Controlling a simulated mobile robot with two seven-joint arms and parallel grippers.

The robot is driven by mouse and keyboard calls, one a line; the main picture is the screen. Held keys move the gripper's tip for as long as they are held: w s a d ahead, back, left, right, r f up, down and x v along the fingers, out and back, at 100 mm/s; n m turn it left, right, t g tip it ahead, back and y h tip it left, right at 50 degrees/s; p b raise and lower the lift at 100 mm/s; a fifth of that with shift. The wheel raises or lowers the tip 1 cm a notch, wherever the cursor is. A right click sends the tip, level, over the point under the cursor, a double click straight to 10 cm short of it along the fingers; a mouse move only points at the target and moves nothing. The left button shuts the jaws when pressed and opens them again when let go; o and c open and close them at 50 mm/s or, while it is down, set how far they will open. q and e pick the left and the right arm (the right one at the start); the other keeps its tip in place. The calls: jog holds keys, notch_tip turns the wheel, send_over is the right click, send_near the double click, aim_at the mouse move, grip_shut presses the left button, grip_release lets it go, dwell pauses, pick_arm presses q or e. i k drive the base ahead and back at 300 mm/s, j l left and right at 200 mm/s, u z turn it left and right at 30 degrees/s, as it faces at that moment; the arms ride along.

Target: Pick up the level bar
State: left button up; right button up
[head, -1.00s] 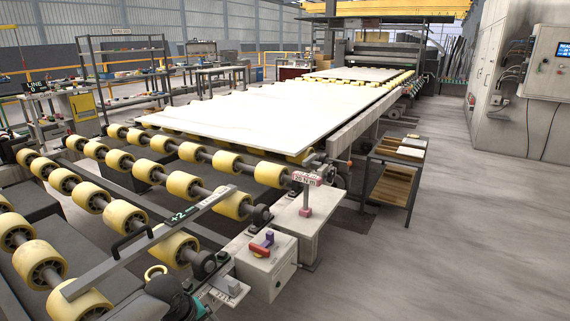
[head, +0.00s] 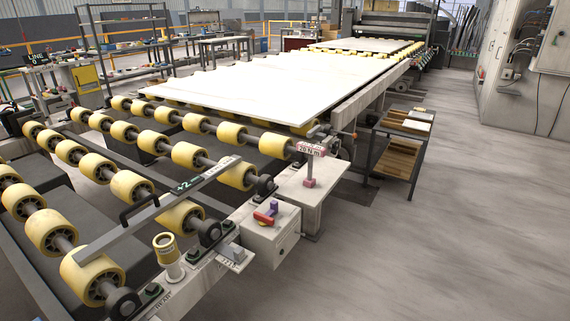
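The level bar (head: 118,231) is a long grey bar lying slantwise across the yellow rollers at the left front in the head view. It has a dark handle (head: 136,205) on its side and a small dark display (head: 186,185) reading "+2" near its far end. Its near end rests by a front roller and its far end reaches toward the rollers beside the frame rail. Neither of my grippers is in the view, and nothing holds the bar.
Yellow rollers (head: 188,154) surround the bar, with a large pale slab (head: 270,85) behind. A control box with a red and purple knob (head: 266,212) and a yellow-topped cylinder (head: 166,250) stand right of the bar. A shelf cart (head: 400,150) stands farther right; the floor beyond is open.

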aim_at(94, 251)
jog(key=l+u, duration=0.25)
jog(key=u, duration=0.25)
jog(key=l+u, duration=0.3)
jog(key=u, duration=0.2)
